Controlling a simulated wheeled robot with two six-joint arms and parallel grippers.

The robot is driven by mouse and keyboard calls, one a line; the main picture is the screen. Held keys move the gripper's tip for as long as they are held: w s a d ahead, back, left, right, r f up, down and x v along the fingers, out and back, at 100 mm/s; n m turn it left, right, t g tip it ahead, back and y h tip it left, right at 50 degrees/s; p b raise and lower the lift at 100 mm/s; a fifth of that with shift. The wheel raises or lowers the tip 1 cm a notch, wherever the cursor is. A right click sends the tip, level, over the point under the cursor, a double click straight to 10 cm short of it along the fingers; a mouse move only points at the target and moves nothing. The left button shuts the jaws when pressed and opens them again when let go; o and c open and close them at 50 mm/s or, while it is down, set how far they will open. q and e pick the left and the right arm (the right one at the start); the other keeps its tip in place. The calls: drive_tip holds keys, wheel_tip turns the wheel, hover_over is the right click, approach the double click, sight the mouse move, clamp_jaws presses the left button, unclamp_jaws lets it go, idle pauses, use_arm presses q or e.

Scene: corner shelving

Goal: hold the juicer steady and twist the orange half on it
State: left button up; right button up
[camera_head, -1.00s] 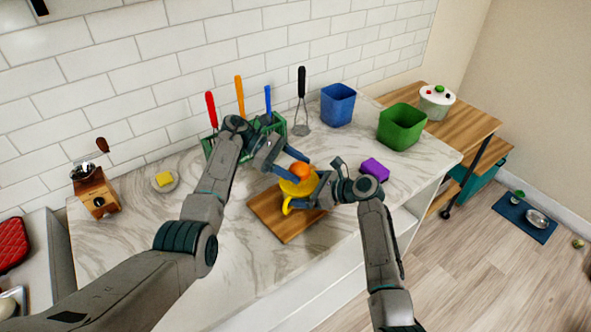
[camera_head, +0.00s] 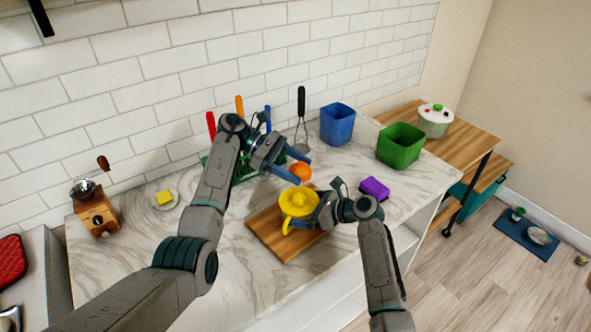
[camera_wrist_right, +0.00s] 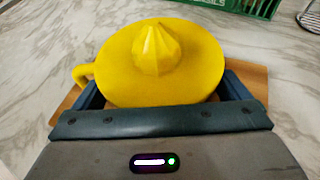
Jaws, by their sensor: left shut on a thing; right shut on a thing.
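The yellow juicer (camera_head: 297,203) stands upright on a wooden board (camera_head: 275,240) on the counter. It fills the right wrist view (camera_wrist_right: 150,75), where its ribbed cone is bare. My right gripper (camera_head: 312,208) is shut on the juicer from the right; its blue fingers (camera_wrist_right: 165,98) lie on either side of the bowl. The orange half (camera_head: 301,171) is held by my left gripper (camera_head: 300,168), which is shut on it. The orange half is above and behind the juicer, apart from the cone. The cut face of the orange is hidden from view.
A purple sponge-like block (camera_head: 374,189) lies right of my right gripper. A blue bin (camera_head: 337,124) and a green bin (camera_head: 400,146) stand at the back right. A green utensil holder (camera_head: 243,170) is behind my left arm. A small plate with a yellow piece (camera_head: 164,197) and a grinder (camera_head: 96,209) stand left.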

drive_tip(key=o, duration=0.7)
drive_tip(key=shift+c, duration=0.2)
